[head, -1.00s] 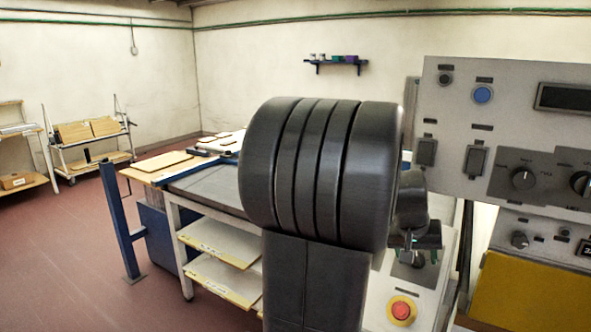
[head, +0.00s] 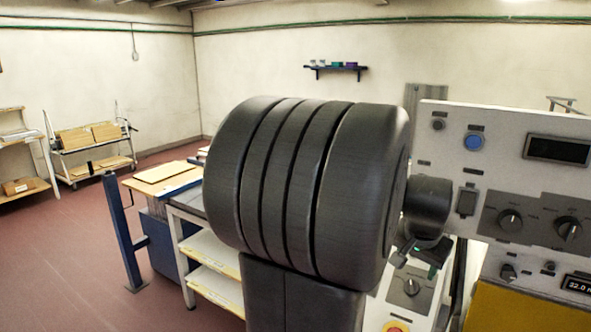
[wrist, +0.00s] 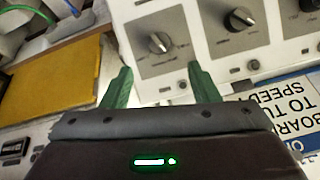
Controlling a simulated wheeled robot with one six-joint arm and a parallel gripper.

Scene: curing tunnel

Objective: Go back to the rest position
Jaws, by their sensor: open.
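My gripper (wrist: 157,88) shows in the wrist view with its two green fingers spread apart and nothing between them. The control panel (wrist: 185,40) with its knobs lies beyond the fingertips there; I cannot tell the exact gap. In the head view my large dark arm link fills the middle and hides much of the scene. The gripper shows only as a small dark and green part (head: 424,256) just right of that link, below the front of the control panel (head: 500,160).
A grey lower box with a knob (head: 408,287) and a red button (head: 396,327) stands below the panel. A yellow plate (head: 520,308) is at lower right. A table with boards (head: 165,178) and a blue post (head: 122,230) stand left. The red floor at far left is clear.

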